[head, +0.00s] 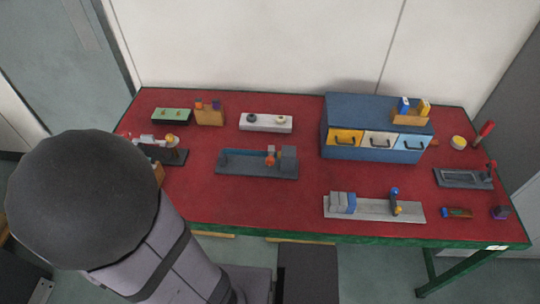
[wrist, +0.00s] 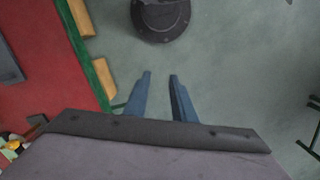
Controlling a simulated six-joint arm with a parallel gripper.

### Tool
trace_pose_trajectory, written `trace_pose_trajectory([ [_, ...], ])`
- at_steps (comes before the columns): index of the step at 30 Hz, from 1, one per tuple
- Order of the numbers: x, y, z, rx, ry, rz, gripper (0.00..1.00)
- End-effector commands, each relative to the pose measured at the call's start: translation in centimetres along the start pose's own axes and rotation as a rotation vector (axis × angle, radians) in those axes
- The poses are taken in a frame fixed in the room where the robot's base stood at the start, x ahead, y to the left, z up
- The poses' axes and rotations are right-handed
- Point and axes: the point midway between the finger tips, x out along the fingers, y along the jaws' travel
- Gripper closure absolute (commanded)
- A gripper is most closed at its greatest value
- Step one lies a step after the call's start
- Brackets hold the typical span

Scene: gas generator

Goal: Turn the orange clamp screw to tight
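A small orange part (head: 270,159), which looks like the orange clamp screw, sits on a dark grey-blue fixture (head: 230,170) in the middle of the red table. It stands against a grey block at the fixture's right end. How far it is turned is too small to tell. My gripper (wrist: 159,76) shows in the wrist view with its two blue-grey fingers apart and nothing between them. It is over the grey floor beside the table, away from the fixture. In the head view my gripper is hidden, and my arm covers the left front.
The red table (head: 260,205) has a green edge. A blue drawer cabinet (head: 375,115) stands at the back right. A grey rail with blocks (head: 375,208) lies at the front right. A white strip (head: 266,123) lies behind the fixture. The table in front of the fixture is clear.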

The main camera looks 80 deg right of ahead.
Motion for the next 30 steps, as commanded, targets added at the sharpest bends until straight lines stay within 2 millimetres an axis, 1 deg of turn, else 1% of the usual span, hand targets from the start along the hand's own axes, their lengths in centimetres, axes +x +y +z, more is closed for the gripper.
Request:
trace_pose_trajectory([
  [1,0.6,1.7,0.6,0.083,-0.032,-0.008,0.76],
  [4,1.6,4.4,1.7,0.226,-0.084,-0.027,0.76],
  [8,2.5,8.0,2.4,0.412,-0.125,-0.058,0.76],
  [11,3.2,11.1,2.8,0.554,-0.141,-0.083,0.76],
  [14,3.9,14.7,3.1,0.697,-0.145,-0.107,0.76],
  [15,4.2,16.3,3.4,0.754,-0.143,-0.115,0.76],
  [17,4.6,18.8,3.8,0.84,-0.14,-0.128,0.76],
  [18,5.0,20.5,4.2,0.896,-0.136,-0.135,0.76],
  [20,5.4,23.2,5.0,0.978,-0.129,-0.145,0.76],
  [21,5.8,25.0,5.6,1.026,-0.123,-0.15,0.76],
  [23,6.2,27.7,6.6,1.08,-0.11,-0.156,0.76],
  [24,6.5,29.6,7.4,1.105,-0.1,-0.158,0.76],
  [26,6.9,32.3,8.5,1.121,-0.081,-0.159,0.76],
  [27,7.0,34.0,9.1,1.116,-0.067,-0.156,0.76],
  [29,7.1,36.4,9.8,1.088,-0.046,-0.148,0.76],
  [30,7.1,37.8,10.1,1.058,-0.031,-0.14,0.76],
])
